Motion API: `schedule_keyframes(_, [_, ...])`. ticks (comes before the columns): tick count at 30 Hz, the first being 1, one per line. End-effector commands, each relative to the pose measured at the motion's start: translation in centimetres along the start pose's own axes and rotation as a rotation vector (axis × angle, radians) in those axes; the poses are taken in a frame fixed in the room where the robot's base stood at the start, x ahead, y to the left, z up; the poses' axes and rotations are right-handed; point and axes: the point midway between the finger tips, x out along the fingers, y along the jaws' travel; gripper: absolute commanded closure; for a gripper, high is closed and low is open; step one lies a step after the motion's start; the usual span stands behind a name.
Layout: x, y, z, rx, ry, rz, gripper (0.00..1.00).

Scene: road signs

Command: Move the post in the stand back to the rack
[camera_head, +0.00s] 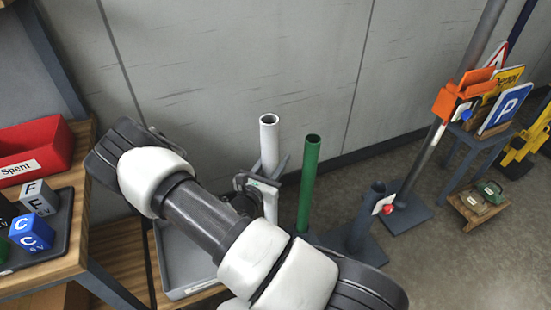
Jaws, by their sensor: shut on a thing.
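A white post (269,140) stands upright left of centre, its open top end showing. My gripper (262,188) is shut on this post partway down, and my arm hides the post's lower end. A green post (310,175) stands upright just to the right, apart from the white one. A dark stand (370,222) with a short upright tube and flat base is further right, with no post showing in its tube. The rack cannot be made out clearly; what holds the green post's foot is mostly hidden behind my arm.
A second stand (408,211) holds a tall grey pole with an orange clamp (460,97). Signs (504,108) stand on a small table at the right. A grey tray (180,258) lies below my arm. A wooden bench (75,250) at left carries a red bin (35,140) and lettered cubes.

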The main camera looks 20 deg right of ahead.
Motion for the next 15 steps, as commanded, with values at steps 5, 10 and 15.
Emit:
schedule_keyframes(5, [0.0,0.0,-1.8,0.001,-0.003,-0.001,1.00])
schedule_keyframes(10, [0.0,0.0,-3.2,0.001,-0.003,-0.001,1.00])
schedule_keyframes(15, [0.0,0.0,-4.7,0.001,-0.003,-0.001,1.00])
